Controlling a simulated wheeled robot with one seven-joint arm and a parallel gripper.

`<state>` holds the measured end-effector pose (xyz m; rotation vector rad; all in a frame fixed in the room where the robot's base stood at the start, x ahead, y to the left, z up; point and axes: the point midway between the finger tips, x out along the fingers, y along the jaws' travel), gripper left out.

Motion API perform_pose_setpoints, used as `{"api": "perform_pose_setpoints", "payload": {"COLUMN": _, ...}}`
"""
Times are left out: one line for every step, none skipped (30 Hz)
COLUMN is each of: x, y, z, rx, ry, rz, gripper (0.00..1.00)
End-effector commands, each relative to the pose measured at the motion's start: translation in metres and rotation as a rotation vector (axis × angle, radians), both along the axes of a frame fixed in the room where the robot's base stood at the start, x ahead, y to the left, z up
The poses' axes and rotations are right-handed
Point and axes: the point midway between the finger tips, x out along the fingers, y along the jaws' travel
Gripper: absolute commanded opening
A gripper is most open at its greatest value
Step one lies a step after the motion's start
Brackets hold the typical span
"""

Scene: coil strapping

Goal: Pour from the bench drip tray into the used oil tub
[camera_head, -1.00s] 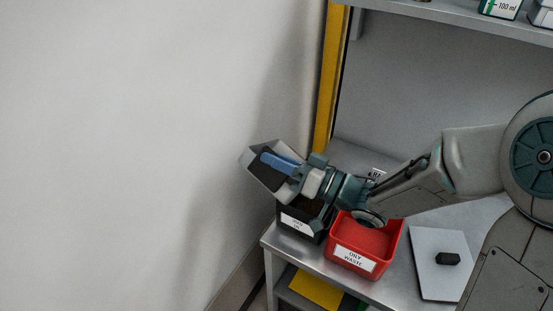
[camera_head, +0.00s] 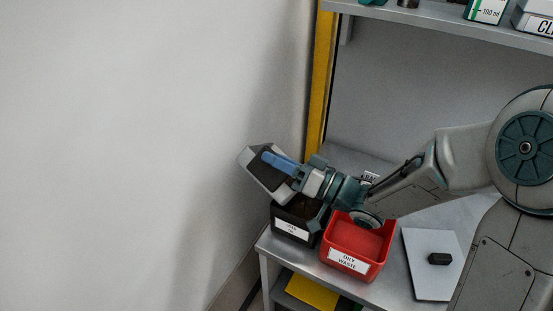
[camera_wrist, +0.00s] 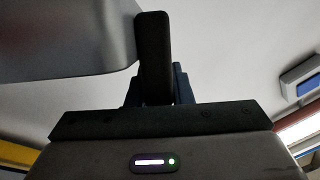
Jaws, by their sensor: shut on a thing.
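My gripper (camera_head: 293,173) is shut on the blue handle of the bench drip tray (camera_head: 250,160), a light grey tray with a dark face. The tray is steeply tilted, up and left of the black tub (camera_head: 292,229) at the bench's left end. The tub's white label is too small to read surely; it appears to be the used oil tub. My wrist partly covers its opening. No flowing oil is visible. In the wrist view, a grey part of the tray (camera_wrist: 65,45) shows at upper left beside my dark finger.
A red oily waste bin (camera_head: 355,243) stands right of the black tub. A pale board (camera_head: 432,280) with a black block (camera_head: 440,259) lies farther right on the metal bench. A wall is at left, a yellow post (camera_head: 320,90) behind, a shelf (camera_head: 440,28) above.

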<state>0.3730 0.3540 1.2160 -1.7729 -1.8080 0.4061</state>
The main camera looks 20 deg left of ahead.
Motion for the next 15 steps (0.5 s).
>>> {"api": "perform_pose_setpoints", "payload": {"x": 0.001, "y": 0.000, "z": 0.001, "rx": 0.004, "ry": 0.001, "rz": 0.000, "gripper": 0.00}}
{"api": "perform_pose_setpoints", "payload": {"x": 0.001, "y": -0.001, "z": 0.001, "rx": 0.005, "ry": 0.003, "rz": 0.000, "gripper": 0.00}}
{"api": "perform_pose_setpoints", "payload": {"x": 0.002, "y": -0.001, "z": 0.002, "rx": 0.007, "ry": 0.006, "rz": 0.000, "gripper": 0.00}}
{"api": "perform_pose_setpoints", "payload": {"x": 0.002, "y": -0.001, "z": 0.003, "rx": 0.009, "ry": 0.009, "rz": -0.001, "gripper": 0.00}}
{"api": "perform_pose_setpoints", "payload": {"x": 0.003, "y": -0.002, "z": 0.003, "rx": 0.012, "ry": 0.013, "rz": -0.001, "gripper": 0.00}}
{"api": "perform_pose_setpoints", "payload": {"x": 0.004, "y": -0.003, "z": 0.004, "rx": 0.016, "ry": 0.018, "rz": -0.001, "gripper": 0.00}}
{"api": "perform_pose_setpoints", "payload": {"x": 0.005, "y": -0.003, "z": 0.004, "rx": 0.020, "ry": 0.023, "rz": -0.001, "gripper": 0.00}}
{"api": "perform_pose_setpoints", "payload": {"x": 0.006, "y": -0.004, "z": 0.005, "rx": 0.024, "ry": 0.027, "rz": -0.001, "gripper": 0.00}}
{"api": "perform_pose_setpoints", "payload": {"x": 0.007, "y": -0.005, "z": 0.006, "rx": 0.029, "ry": 0.032, "rz": 0.000, "gripper": 0.00}}
{"api": "perform_pose_setpoints", "payload": {"x": 0.007, "y": -0.006, "z": 0.007, "rx": 0.033, "ry": 0.037, "rz": 0.000, "gripper": 0.00}}
{"api": "perform_pose_setpoints", "payload": {"x": 0.008, "y": -0.006, "z": 0.007, "rx": 0.037, "ry": 0.041, "rz": 0.000, "gripper": 0.00}}
{"api": "perform_pose_setpoints", "payload": {"x": 0.009, "y": -0.007, "z": 0.008, "rx": 0.041, "ry": 0.047, "rz": 0.000, "gripper": 0.00}}
{"api": "perform_pose_setpoints", "payload": {"x": 0.010, "y": -0.008, "z": 0.009, "rx": 0.044, "ry": 0.052, "rz": 0.000, "gripper": 0.00}}
{"api": "perform_pose_setpoints", "payload": {"x": 0.011, "y": -0.008, "z": 0.009, "rx": 0.048, "ry": 0.056, "rz": -0.001, "gripper": 0.00}}
{"api": "perform_pose_setpoints", "payload": {"x": 0.012, "y": -0.009, "z": 0.010, "rx": 0.053, "ry": 0.062, "rz": -0.001, "gripper": 0.00}}
